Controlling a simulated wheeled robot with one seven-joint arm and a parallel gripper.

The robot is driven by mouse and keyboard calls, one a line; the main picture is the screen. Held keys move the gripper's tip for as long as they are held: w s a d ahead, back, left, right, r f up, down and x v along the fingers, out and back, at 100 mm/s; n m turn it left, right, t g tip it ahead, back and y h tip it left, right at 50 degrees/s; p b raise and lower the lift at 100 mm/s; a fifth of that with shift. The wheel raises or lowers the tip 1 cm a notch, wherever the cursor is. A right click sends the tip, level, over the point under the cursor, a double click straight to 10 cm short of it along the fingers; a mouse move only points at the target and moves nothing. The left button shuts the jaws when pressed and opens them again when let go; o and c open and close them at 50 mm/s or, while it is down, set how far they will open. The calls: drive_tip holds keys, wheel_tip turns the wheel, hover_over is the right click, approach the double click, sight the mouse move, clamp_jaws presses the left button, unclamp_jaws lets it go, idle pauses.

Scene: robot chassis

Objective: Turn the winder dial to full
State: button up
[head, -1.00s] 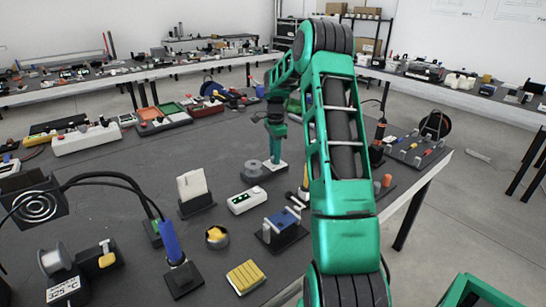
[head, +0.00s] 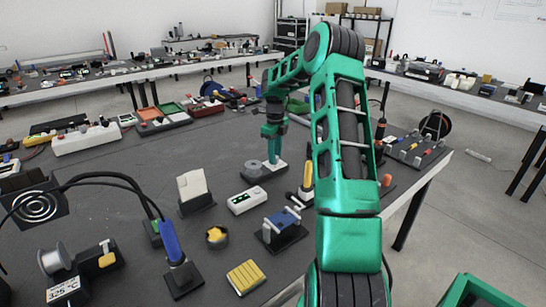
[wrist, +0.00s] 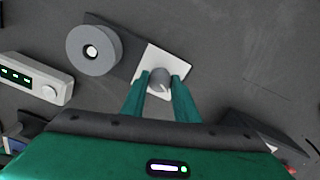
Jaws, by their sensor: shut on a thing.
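The winder is a dark base with a grey spool (wrist: 94,51) at one end and a white plate (wrist: 172,59) at the other. A small round grey dial (wrist: 160,79) stands on the white plate. My gripper (wrist: 160,76) has its two green fingers on either side of the dial and is shut on it. A small pale mark shows on the dial's near edge; its exact setting cannot be read. In the head view the spool (head: 253,168) and white plate (head: 279,171) show below my gripper (head: 273,155), and the dial is hidden there.
A white box with green lights (head: 246,201) stands in front of the winder; it also shows in the wrist view (wrist: 32,79). A yellow-handled tool (head: 307,177) stands to the right. A blue-topped fixture (head: 282,228) and a white card stand (head: 194,187) are nearer.

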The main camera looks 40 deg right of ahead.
drive_tip(key=shift+w+r+m, duration=0.15)
drive_tip(key=shift+w+m, duration=0.05)
drive_tip(key=shift+m, duration=0.6)
drive_tip(key=shift+w+r+m, duration=0.1)
drive_tip(key=shift+w+m, duration=0.05)
drive_tip(key=shift+m, duration=0.95)
drive_tip(key=o, duration=0.8)
drive_tip(key=shift+o, duration=1.3)
drive_tip(key=shift+f, duration=0.1)
drive_tip(key=shift+s, duration=0.1)
wheel_tip(320, 180, up, 11)
drive_tip(key=shift+f, duration=0.2)
